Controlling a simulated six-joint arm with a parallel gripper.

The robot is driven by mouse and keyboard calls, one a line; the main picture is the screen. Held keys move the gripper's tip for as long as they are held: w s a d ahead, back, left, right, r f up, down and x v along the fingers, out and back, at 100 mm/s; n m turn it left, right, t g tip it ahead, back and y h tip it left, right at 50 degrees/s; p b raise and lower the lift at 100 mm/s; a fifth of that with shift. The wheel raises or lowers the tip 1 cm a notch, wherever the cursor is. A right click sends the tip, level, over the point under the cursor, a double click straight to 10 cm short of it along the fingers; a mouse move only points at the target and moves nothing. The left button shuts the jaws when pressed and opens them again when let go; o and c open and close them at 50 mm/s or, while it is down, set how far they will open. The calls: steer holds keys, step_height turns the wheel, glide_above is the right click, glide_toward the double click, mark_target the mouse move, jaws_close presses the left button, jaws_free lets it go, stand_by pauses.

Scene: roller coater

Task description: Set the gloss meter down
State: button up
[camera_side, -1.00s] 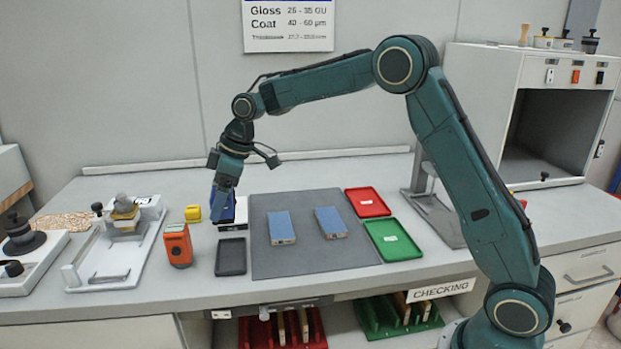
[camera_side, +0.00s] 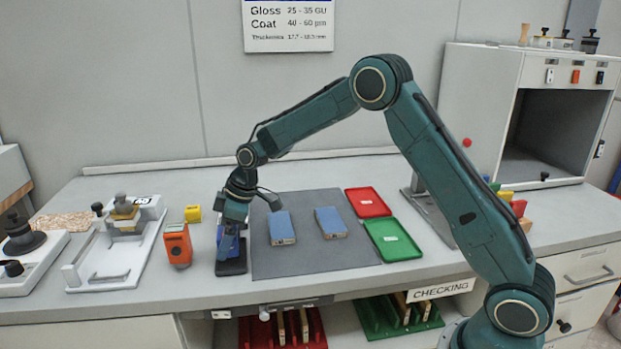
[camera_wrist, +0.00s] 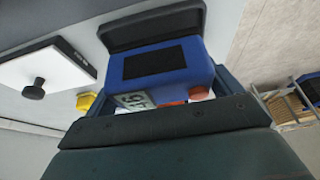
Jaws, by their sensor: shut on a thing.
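The gloss meter (camera_side: 228,246) is a blue box; in the wrist view the meter (camera_wrist: 160,68) shows a black panel, a small display and orange parts. My gripper (camera_side: 231,222) points down and is shut on it. The meter is at the dark shallow tray (camera_side: 231,268), low over it or in it; I cannot tell whether its underside touches. The tray's rim (camera_wrist: 150,25) shows past the meter's far end in the wrist view. My gripper and the meter hide part of the tray.
An orange device (camera_side: 178,245) stands close left of the tray, and a yellow block (camera_side: 193,213) lies behind it. A grey mat (camera_side: 310,258) with two blue panels (camera_side: 281,228) is close on the right. A white plate with a black knob (camera_wrist: 34,89) lies nearby.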

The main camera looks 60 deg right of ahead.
steer(key=shift+f, duration=1.05)
steer(key=shift+f, duration=0.15)
steer(key=o, duration=1)
steer(key=shift+o, duration=0.2)
steer(key=v, duration=1.2)
steer(key=shift+r, duration=0.2)
